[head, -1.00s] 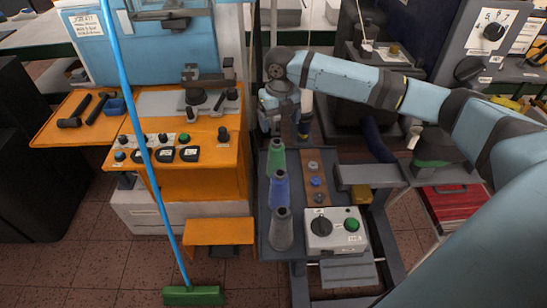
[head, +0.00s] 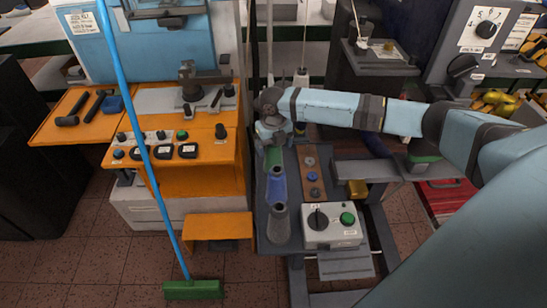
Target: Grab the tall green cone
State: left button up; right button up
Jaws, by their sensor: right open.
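The green cone (head: 273,157) stands at the far end of a row of three cones on a dark narrow table (head: 292,252). Its upper part is hidden behind my right gripper (head: 272,143). The blue cone (head: 277,187) stands in front of it, and the grey cone (head: 280,225) is nearest. My right arm comes in from the right, and its gripper points down over the green cone. The gripper is open. I cannot tell whether the fingers touch the cone. My left gripper is not in view.
A grey control box (head: 332,228) with a black knob and green button sits right of the grey cone. A brown strip with knobs (head: 312,175) lies beside the cones. An orange machine (head: 195,180) and a blue-handled broom (head: 150,170) stand to the left.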

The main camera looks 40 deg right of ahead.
jog(key=c, duration=1.4)
jog(key=shift+c, duration=0.2)
